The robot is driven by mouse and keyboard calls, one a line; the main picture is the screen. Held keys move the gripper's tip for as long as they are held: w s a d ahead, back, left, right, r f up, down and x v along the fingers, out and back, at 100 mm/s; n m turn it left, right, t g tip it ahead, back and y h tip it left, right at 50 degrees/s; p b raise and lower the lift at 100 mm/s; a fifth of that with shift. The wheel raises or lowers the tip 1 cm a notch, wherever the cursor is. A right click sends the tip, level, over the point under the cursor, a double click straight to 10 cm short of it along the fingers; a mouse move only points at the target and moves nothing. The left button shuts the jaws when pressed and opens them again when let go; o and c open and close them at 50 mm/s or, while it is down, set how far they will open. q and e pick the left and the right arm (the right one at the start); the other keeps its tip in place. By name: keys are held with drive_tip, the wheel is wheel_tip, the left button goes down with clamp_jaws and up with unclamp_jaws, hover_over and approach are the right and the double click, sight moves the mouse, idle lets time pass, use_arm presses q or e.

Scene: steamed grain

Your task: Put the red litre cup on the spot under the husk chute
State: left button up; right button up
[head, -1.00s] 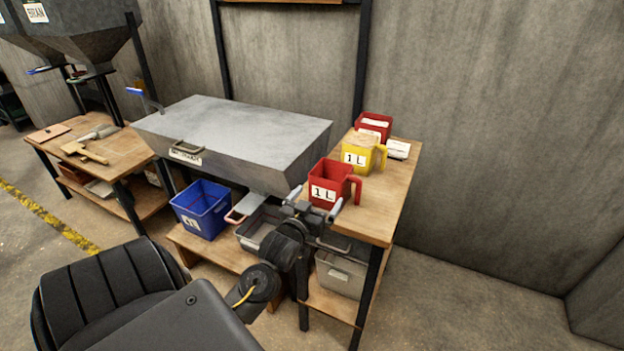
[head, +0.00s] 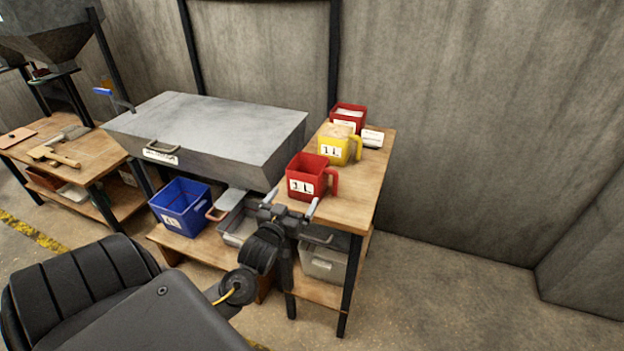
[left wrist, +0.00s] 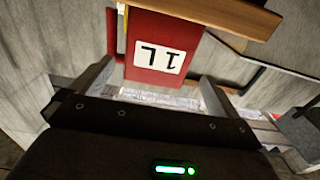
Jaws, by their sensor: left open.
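A red litre cup (head: 306,178) with a white "1 L" label and a handle on its right stands upright on the near end of the right wooden table. Another red cup (head: 349,115) with pale contents stands at the table's far end. My left gripper (head: 291,202) is open and empty, just in front of the near red cup at the table's front edge. In the left wrist view the red cup (left wrist: 158,40) appears upside down, ahead of and between the open fingers (left wrist: 157,76). My right gripper is out of view.
A yellow litre cup (head: 334,151) stands behind the near red cup. A large grey steamer box (head: 205,125) is left of the table. A blue bin (head: 180,208) and grey trays sit on lower shelves. A grey hopper (head: 45,35) hangs above the left workbench (head: 95,158).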

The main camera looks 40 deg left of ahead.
sight(302, 185)
use_arm(q)
drive_tip(key=x, duration=0.4)
drive_tip(key=shift+w+a, duration=0.1)
drive_tip(key=shift+w+r+p, duration=0.15)
drive_tip(key=shift+p, duration=0.25)
drive_tip(key=p+x, duration=0.1)
drive_tip(key=x, duration=0.3)
drive_tip(key=shift+w, duration=0.4)
drive_tip(key=shift+r, duration=0.1)
drive_tip(key=shift+c, duration=0.4)
drive_tip(key=c, duration=0.7)
drive_tip(key=shift+c, duration=0.2)
